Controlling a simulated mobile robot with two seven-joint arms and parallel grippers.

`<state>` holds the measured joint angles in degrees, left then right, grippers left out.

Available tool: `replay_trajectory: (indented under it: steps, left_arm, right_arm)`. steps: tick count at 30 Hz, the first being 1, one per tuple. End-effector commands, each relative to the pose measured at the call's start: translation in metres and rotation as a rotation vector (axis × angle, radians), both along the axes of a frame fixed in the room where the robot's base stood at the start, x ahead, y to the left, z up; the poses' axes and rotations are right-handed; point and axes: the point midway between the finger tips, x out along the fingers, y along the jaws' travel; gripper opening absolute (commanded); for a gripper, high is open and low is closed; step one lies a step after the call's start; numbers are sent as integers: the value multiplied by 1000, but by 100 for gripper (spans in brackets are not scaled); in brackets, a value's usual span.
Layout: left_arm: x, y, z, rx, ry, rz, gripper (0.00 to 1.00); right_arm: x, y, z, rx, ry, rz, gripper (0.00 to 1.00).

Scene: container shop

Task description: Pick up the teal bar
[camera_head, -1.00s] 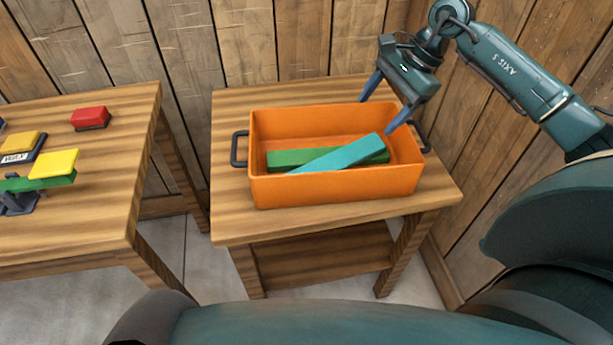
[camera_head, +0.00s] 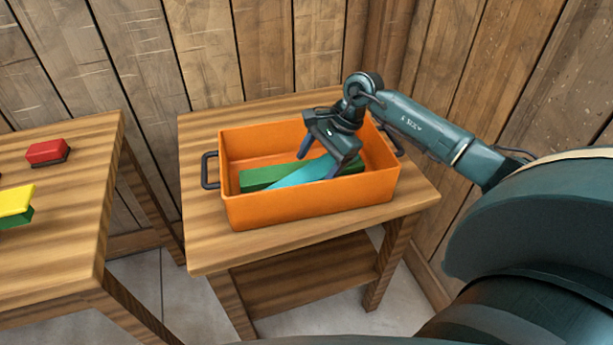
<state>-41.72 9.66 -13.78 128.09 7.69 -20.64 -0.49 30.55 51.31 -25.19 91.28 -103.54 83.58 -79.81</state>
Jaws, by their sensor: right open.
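The teal bar (camera_head: 297,177) lies tilted in the orange crate (camera_head: 300,209), across a green bar (camera_head: 262,178). Its right end is partly hidden behind my right gripper. My right gripper (camera_head: 319,163) is open and reaches down into the crate, with its fingers around the right part of the teal bar. I cannot tell whether the fingers touch it. My left gripper is not in view.
The crate stands on a small wooden table (camera_head: 205,255) near the plank wall, with dark handles at both ends. On another table (camera_head: 60,220) at left are a red block (camera_head: 47,151) and a yellow block (camera_head: 14,205) over green.

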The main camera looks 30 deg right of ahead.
Motion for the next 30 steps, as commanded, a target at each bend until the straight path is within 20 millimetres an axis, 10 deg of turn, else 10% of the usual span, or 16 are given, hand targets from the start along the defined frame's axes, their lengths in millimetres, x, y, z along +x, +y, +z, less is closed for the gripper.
replay_trajectory:
  steps: [14,30]
  left_arm:
    - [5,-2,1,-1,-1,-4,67]
    - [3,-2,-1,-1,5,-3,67]
  right_arm:
    - [7,13,-27,0,0,-1,71]
    - [7,13,-26,0,0,-1,28]
